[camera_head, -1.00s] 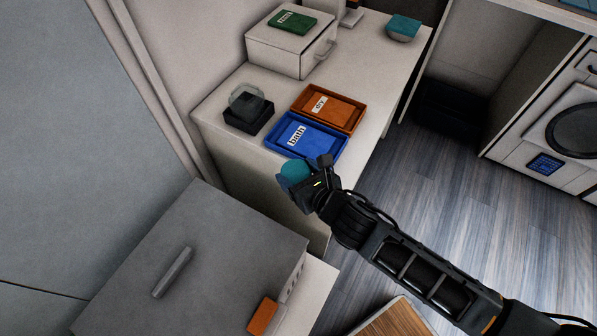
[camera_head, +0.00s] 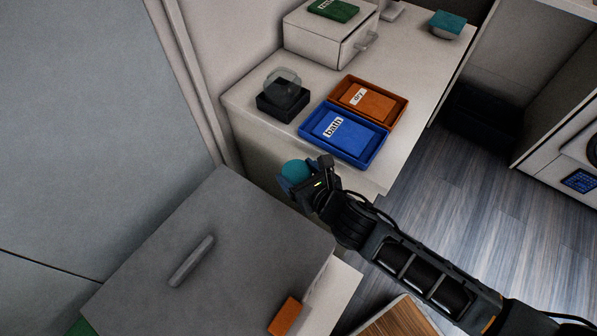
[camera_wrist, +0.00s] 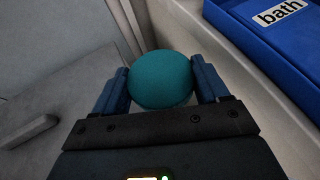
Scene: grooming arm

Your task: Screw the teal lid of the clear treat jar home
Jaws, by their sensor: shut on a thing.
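The round teal lid (camera_head: 295,172) is gripped between the two fingers of my gripper (camera_head: 306,174), in front of the counter's near edge. In the wrist view the teal lid (camera_wrist: 161,79) sits between both blue fingers of my gripper (camera_wrist: 160,82). The clear jar (camera_head: 284,80) stands in a black square holder (camera_head: 283,106) on the counter, beyond the lid and apart from it. The jar's lower part is hidden by the holder. The jar is not seen in the wrist view.
On the counter (camera_head: 250,85), a blue "bath" tray (camera_head: 374,157) and an orange "dry" tray (camera_head: 400,110) lie right of the holder. A white box (camera_head: 318,45) and a teal-topped object (camera_head: 447,25) stand behind. A grey cabinet (camera_head: 225,250) is at the near left.

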